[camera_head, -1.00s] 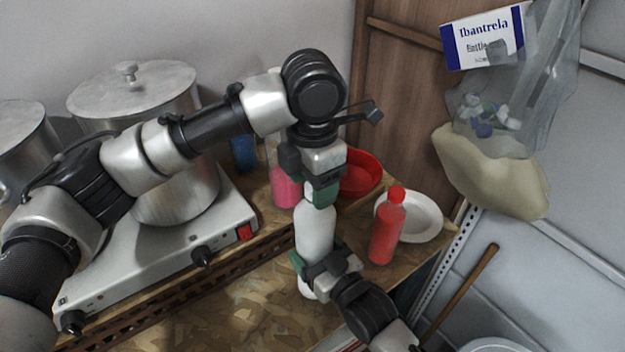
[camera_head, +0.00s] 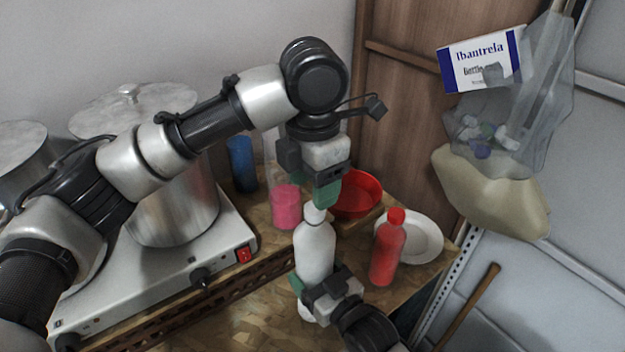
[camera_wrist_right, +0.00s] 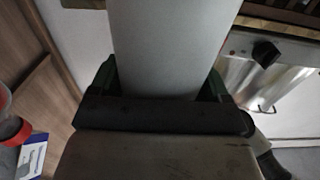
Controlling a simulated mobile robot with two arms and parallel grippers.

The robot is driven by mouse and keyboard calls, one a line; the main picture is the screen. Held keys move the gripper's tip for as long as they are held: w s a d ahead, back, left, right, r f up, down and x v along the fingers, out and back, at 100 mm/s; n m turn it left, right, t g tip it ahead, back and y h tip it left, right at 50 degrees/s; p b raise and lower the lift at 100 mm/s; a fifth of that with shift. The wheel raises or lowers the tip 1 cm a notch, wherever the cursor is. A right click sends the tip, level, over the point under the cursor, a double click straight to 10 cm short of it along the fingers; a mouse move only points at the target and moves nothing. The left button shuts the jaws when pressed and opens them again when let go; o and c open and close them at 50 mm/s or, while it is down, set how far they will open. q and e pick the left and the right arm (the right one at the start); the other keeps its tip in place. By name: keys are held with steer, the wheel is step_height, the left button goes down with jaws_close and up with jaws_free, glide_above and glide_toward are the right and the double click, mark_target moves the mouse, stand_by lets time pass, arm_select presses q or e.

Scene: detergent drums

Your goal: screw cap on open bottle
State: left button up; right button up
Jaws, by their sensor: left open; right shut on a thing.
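The white bottle (camera_head: 315,252) stands upright on the wooden worktop. My right gripper (camera_head: 322,287) is shut around its lower body, and the pale bottle body (camera_wrist_right: 172,45) fills the middle of the right wrist view between the green-padded fingers. My left gripper (camera_head: 325,190) points down just above the bottle's top, with its green-padded jaws open. The white bottle top (camera_head: 314,212) shows just below the jaws. I cannot tell whether this top is a cap or the bare neck, and the jaws partly hide it.
A red bottle (camera_head: 387,248) and white plate (camera_head: 428,240) stand to the right. A red bowl (camera_head: 358,190), pink container (camera_head: 285,208) and blue cup (camera_head: 241,165) are behind. The stove (camera_head: 165,285) with large pots is left. A clear bag (camera_head: 520,110) hangs right.

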arm_select(q)
steer(key=shift+w+d+n+t, duration=0.25)
steer(key=shift+w+n+t, duration=0.05)
steer(key=shift+w+n, duration=0.1)
steer(key=w+d+r+n+t+h, duration=0.7)
steer(key=w+d+r+n+t, duration=0.15)
steer(key=w+n+t, duration=0.2)
steer(key=s+d+r+m+g+h, duration=0.2)
steer(key=s+d+r+g+h, duration=0.55)
steer(key=r+h, duration=0.4)
steer(key=s+a+f+g+y, duration=0.2)
steer(key=s+f+g+y, duration=0.55)
steer(key=f, duration=0.25)
steer(key=w+a+f+n+t+y, duration=0.1)
steer(key=a+f+n+y, duration=0.1)
steer(key=a+n+y, duration=0.1)
steer(key=w+a+f+n+t+y, duration=0.1)
steer(key=a+f+n+y, duration=0.1)
steer(key=a, duration=0.4)
steer(key=w+a+f+n+t+y, duration=0.1)
steer(key=w+a+f+n+y, duration=0.1)
steer(key=a+n+y, duration=0.2)
steer(key=shift+a+f+t+y, duration=0.35)
steer(key=shift+a+y, duration=0.3)
steer(key=shift+y, duration=0.35)
